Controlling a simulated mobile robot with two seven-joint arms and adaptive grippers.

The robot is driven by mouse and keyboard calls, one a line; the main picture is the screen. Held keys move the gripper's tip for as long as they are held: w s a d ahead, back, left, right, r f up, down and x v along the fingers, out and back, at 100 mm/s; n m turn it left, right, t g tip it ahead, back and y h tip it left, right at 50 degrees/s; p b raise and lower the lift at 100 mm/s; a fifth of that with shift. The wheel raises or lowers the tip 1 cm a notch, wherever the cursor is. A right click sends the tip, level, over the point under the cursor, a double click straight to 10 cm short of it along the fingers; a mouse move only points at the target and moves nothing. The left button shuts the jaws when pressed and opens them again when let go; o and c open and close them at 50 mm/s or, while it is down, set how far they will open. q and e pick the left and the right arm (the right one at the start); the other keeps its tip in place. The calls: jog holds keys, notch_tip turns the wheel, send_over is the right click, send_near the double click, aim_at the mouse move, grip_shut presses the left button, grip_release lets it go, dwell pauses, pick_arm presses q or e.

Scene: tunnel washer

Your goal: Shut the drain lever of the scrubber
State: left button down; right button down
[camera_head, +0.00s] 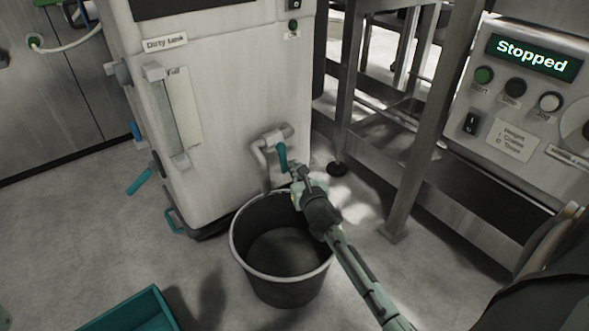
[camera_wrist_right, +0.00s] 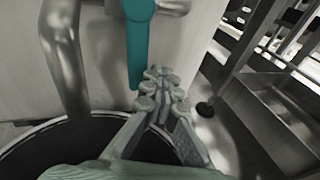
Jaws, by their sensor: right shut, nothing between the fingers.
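The scrubber (camera_head: 225,110) is a pale upright machine with a "Dirty tank" label. Its drain lever (camera_head: 282,158) is teal and hangs downward from a grey drain pipe (camera_head: 260,150) low on its front. My right gripper (camera_head: 298,172) is shut and empty, just below and to the right of the lever, above the bucket's rim. In the right wrist view the teal lever (camera_wrist_right: 138,45) points down, and its lower end is close to the closed fingertips (camera_wrist_right: 160,78). I cannot tell whether they touch. My left gripper is not in view.
A dark bucket (camera_head: 240,248) with liquid in it stands under the drain pipe. A metal frame (camera_head: 350,80) and a panel reading "Stopped" (camera_head: 533,56) stand to the right. A teal crate (camera_head: 150,305) lies at the lower left. The floor (camera_head: 70,230) at left is mostly clear.

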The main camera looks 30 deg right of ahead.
jog(key=shift+w+a, duration=0.1)
jog(key=shift+a, duration=0.1)
jog(key=shift+a+f, duration=0.1)
jog(key=shift+a, duration=0.05)
dwell(0.3)
jog(key=p+v, duration=0.1)
jog(key=v, duration=0.9)
jog(key=shift+p, duration=0.4)
